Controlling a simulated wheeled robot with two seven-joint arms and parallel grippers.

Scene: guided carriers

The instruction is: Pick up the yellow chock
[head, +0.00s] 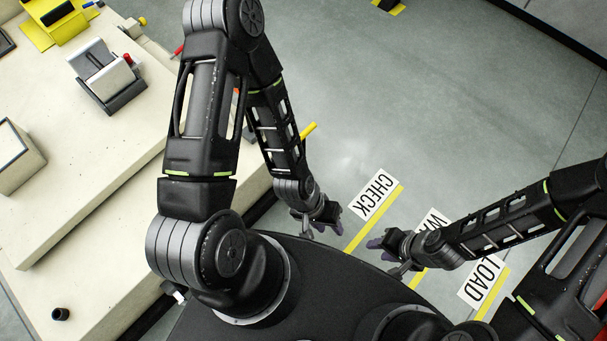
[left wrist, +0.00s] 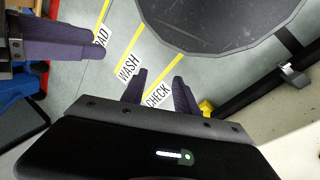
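No thing stands out clearly as the yellow chock. A small yellow piece (head: 309,130) shows beside my left forearm in the head view, partly hidden; I cannot tell if it is a chock or a floor line. The left wrist view has a yellow patch (left wrist: 206,107) near the bench edge, partly hidden by my gripper. My left gripper (head: 328,213) hangs over the floor by the CHECK label; its purple fingers (left wrist: 160,80) stand apart with nothing between them. My right gripper (head: 378,243) is near the WASH label; its finger gap is unclear.
A pale stepped bench (head: 75,235) fills the left. It bears a yellow stand (head: 62,28), a grey-and-black fixture (head: 107,80), an open box (head: 15,155) and a small black cylinder (head: 60,314). A black-and-yellow item (head: 388,6) lies at the far floor. The middle floor is clear.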

